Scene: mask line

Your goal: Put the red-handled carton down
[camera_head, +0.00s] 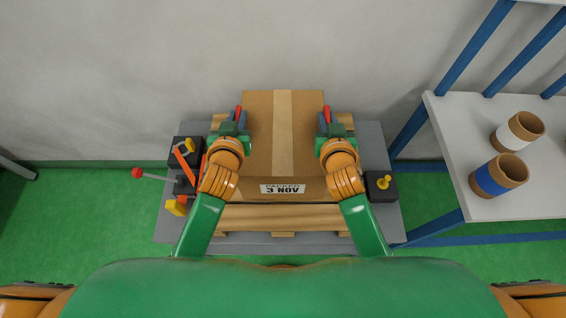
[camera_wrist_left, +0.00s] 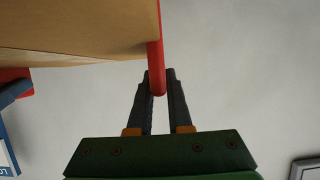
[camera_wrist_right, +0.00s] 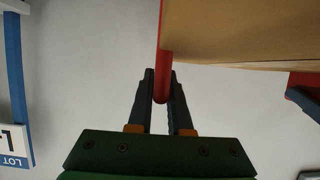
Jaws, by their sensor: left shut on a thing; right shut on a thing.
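The brown carton (camera_head: 300,130) has a pale tape strip down its top and a label reading "PACKED 3 NOV" on its near side. It is between my two grippers, over a wooden pallet (camera_head: 275,218). My left gripper (camera_head: 238,116) is shut on the red handle (camera_wrist_left: 155,60) at the carton's left side. My right gripper (camera_head: 327,118) is shut on the red handle (camera_wrist_right: 164,50) at its right side. The carton also shows in the left wrist view (camera_wrist_left: 80,25) and right wrist view (camera_wrist_right: 240,30). I cannot tell whether its underside touches the pallet.
The pallet lies on a grey platform (camera_head: 375,150) against the wall. A black box with a yellow knob (camera_head: 381,186) is on the right; dark parts with an orange lever (camera_head: 185,165) are on the left. A shelf (camera_head: 455,125) with two cups (camera_head: 498,176) stands right.

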